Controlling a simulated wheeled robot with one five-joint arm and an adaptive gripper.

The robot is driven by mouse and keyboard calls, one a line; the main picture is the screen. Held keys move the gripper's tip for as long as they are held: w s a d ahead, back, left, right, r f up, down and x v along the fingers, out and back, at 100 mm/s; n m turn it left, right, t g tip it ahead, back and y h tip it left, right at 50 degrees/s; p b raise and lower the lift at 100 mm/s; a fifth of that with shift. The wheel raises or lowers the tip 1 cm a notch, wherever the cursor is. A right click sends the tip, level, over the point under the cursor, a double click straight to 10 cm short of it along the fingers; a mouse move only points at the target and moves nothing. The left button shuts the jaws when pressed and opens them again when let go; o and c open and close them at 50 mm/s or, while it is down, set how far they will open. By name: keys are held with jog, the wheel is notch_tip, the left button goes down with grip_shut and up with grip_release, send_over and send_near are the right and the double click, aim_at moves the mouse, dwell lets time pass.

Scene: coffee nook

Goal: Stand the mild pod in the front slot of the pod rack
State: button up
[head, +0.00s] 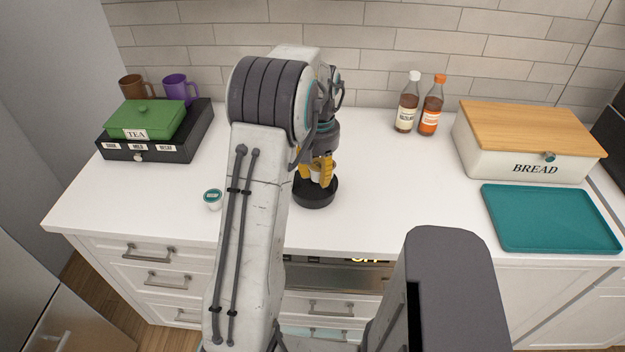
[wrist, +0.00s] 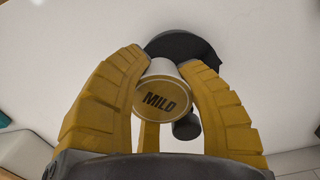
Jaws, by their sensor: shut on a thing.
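The mild pod (wrist: 163,101) is white with a tan lid reading MILD, and its lid faces the wrist camera. In the head view my gripper (head: 317,178) points down over a round black piece (head: 316,196) on the counter, perhaps the pod rack. The black piece (wrist: 185,45) shows partly behind the pod in the wrist view. Its slots are hidden, and I cannot tell whether the pod touches it.
A teal-lidded pod (head: 212,198) stands on the counter left of my arm. A black drawer box (head: 150,150) with a green TEA box (head: 146,118) stands at the back left. Two bottles (head: 420,105), a bread box (head: 525,150) and a teal tray (head: 550,220) are to the right.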

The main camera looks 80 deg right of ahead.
aim_at(313, 193)
jog(key=shift+w+d+f, duration=0.35)
jog(key=shift+w+f, duration=0.15)
jog(key=shift+w, duration=0.2)
jog(key=shift+f+p, duration=0.55)
jog(key=shift+f, duration=1.45)
jog(key=shift+f+b, duration=0.55)
jog(key=shift+f, duration=0.1)
jog(key=o, duration=0.8)
jog(key=shift+r, duration=0.1)
